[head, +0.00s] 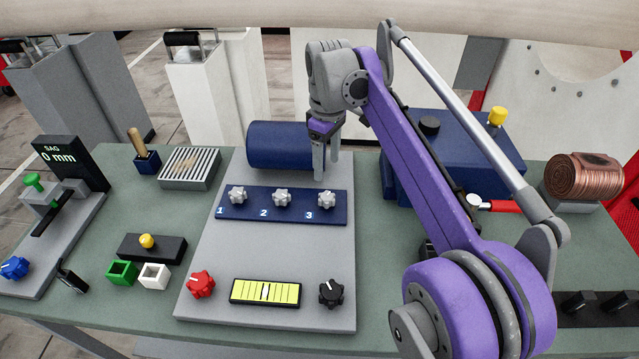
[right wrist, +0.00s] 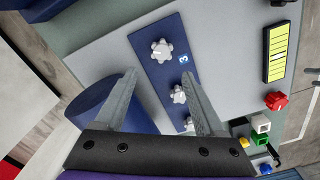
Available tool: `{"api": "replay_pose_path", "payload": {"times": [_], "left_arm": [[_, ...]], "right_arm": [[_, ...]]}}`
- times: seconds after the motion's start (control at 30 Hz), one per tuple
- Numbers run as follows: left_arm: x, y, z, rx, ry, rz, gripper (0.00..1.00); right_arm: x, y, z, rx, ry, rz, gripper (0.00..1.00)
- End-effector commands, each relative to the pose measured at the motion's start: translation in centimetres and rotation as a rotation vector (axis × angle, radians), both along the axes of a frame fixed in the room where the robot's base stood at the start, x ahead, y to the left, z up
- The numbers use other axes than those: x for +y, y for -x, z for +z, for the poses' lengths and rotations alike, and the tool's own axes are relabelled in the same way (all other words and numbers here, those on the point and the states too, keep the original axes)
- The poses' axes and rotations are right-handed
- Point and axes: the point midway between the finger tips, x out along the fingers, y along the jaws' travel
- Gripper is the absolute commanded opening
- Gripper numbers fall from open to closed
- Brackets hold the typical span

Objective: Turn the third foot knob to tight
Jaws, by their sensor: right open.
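The third foot knob (head: 327,199) is a light grey lobed knob beside the white 3, at the right end of a dark blue strip (head: 296,213). In the right wrist view the third knob (right wrist: 161,48) lies beyond the open fingertips. My right gripper (head: 327,165) points down just behind the third knob, in front of the blue cylinder's right end. The knob's turn setting is too small to read. My left gripper is not in view.
The second knob (head: 281,198) and first knob (head: 238,195) stand left on the same strip. A blue cylinder (head: 275,146) lies behind them on the grey plate (head: 210,250). A red knob (head: 201,284), yellow level gauge (head: 265,292) and black knob (head: 331,292) sit in front. A blue box (head: 480,150) stands right.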

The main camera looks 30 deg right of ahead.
Motion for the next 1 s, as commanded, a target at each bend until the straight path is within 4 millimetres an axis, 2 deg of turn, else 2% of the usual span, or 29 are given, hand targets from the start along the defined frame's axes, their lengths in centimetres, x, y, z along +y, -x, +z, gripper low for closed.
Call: {"api": "replay_pose_path", "payload": {"times": [0.5,0.7,0.97,1.0], "left_arm": [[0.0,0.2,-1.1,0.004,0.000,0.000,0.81],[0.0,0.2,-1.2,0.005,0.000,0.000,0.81],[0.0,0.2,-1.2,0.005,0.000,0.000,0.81],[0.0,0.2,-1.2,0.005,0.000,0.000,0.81]], "right_arm": [[0.1,0.0,-8.8,0.000,0.000,-0.001,0.71],[0.1,0.0,-10.2,-0.001,0.001,-0.001,0.71],[0.1,0.0,-10.3,-0.001,0.000,-0.001,0.71],[0.1,0.0,-10.3,-0.001,0.000,-0.001,0.68]]}}
